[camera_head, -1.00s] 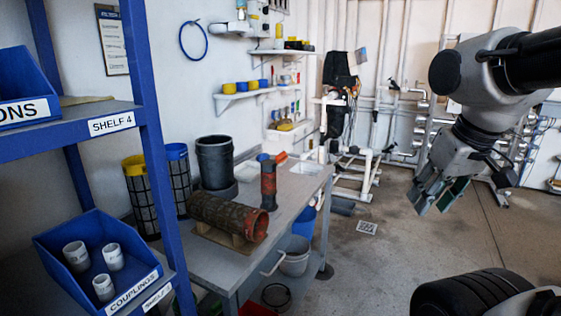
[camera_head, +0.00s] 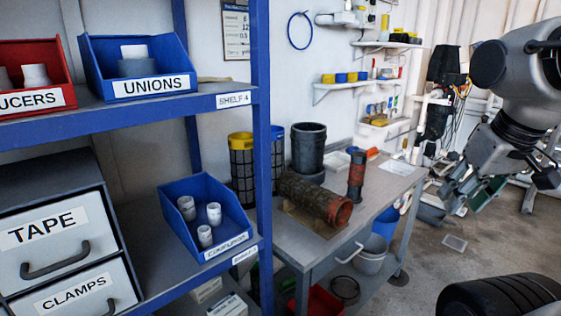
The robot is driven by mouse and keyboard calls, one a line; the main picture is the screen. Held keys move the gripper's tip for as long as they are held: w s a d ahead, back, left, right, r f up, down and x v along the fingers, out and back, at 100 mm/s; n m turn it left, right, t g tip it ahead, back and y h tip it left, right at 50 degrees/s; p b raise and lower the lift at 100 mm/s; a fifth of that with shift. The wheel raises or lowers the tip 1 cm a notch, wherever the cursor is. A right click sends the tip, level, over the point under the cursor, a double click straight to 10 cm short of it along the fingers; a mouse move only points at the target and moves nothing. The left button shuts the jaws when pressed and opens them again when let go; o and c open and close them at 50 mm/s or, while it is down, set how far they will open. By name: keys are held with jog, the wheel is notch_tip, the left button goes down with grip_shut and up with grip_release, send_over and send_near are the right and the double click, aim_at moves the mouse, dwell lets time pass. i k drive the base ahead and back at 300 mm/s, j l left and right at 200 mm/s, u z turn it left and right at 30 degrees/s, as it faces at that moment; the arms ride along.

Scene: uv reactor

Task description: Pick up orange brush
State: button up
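A small orange item (camera_head: 372,153) lies at the far end of the grey workbench (camera_head: 300,243), beside a dark upright cylinder with a red-brown middle (camera_head: 356,175). It is too small to tell whether it is the orange brush. My gripper (camera_head: 468,196) hangs in the air at the right, fingers pointing down and left, well apart from the bench. Its two fingers are spread with nothing visible between them.
A blue shelf rack (camera_head: 262,150) with labelled bins and drawers stands close at the left. The bench holds a mesh-wrapped cylinder (camera_head: 312,198) and a black pot (camera_head: 307,150). A grey bucket (camera_head: 371,257) stands below. Some floor right of the bench is clear.

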aim_at(373, 153)
jog(key=i+l+u, duration=0.25)
jog(key=l+u, duration=0.25)
jog(key=i+l+u, duration=0.25)
jog(key=l, duration=0.15)
jog(key=i+l+u, duration=0.25)
jog(key=l, duration=1.05)
jog(key=l+u, duration=0.25)
jog(key=l, duration=1.1)
jog(key=i+l, duration=0.1)
jog(key=l, duration=1.9)
jog(key=i, duration=0.05)
